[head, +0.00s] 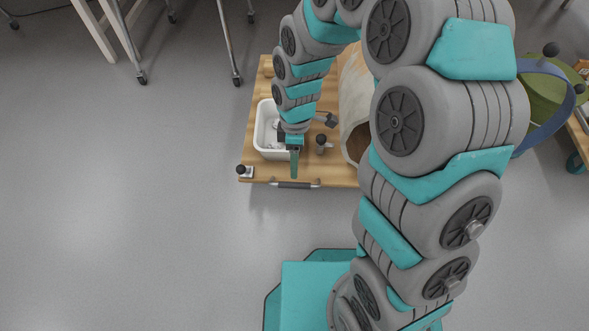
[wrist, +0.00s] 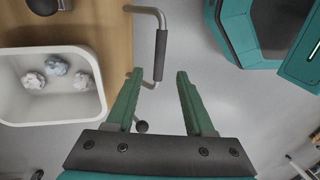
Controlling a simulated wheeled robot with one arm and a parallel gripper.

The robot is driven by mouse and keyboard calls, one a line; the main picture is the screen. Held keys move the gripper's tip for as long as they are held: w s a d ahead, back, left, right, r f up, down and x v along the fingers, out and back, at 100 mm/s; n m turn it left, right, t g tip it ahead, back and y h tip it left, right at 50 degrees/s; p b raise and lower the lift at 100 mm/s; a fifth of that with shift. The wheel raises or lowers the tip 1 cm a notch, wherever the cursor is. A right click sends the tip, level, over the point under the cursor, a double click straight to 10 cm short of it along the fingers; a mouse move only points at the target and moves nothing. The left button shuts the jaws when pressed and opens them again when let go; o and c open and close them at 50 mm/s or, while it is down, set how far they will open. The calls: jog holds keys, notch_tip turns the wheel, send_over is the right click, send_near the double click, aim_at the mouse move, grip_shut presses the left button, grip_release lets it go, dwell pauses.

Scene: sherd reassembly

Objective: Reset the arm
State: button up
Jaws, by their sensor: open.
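My gripper (head: 294,170) hangs at the end of my arm over the near side of a wooden cart top (head: 262,176), just right of a white bin (head: 262,128). In the wrist view my gripper (wrist: 158,74) is open, its two green fingers apart with nothing between them. The white bin (wrist: 50,111) shows at the left of the wrist view, with three small pale lumps (wrist: 56,66) inside. The cart's handle (wrist: 161,55) lies beyond the fingertips in that view.
A large pale hollow vessel (head: 354,95) stands on the cart behind my arm, partly hidden. A small dark-topped object (head: 321,142) and a black knob on a white base (head: 243,172) are near the gripper. A green object (head: 545,100) is at far right.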

jog(key=shift+r, duration=0.35)
jog(key=shift+w, duration=0.1)
jog(key=s+d+r+m+p, duration=0.3)
jog(key=s+d+r+m, duration=0.15)
jog(key=r, duration=0.45)
jog(key=s+d+r+m+p, duration=0.25)
jog(key=d+r+m, duration=0.2)
jog(key=r, duration=0.45)
jog(key=s+d+r+m+p, duration=0.1)
jog(key=s+d+r+m, duration=0.2)
jog(key=s, duration=0.4)
jog(key=s+d+r+m+p, duration=0.2)
jog(key=s+d+r+m, duration=0.2)
jog(key=s+r+m, duration=0.1)
jog(key=shift+s+r+m+p, duration=0.3)
jog(key=shift+s+r, duration=0.55)
jog(key=shift+s, duration=0.1)
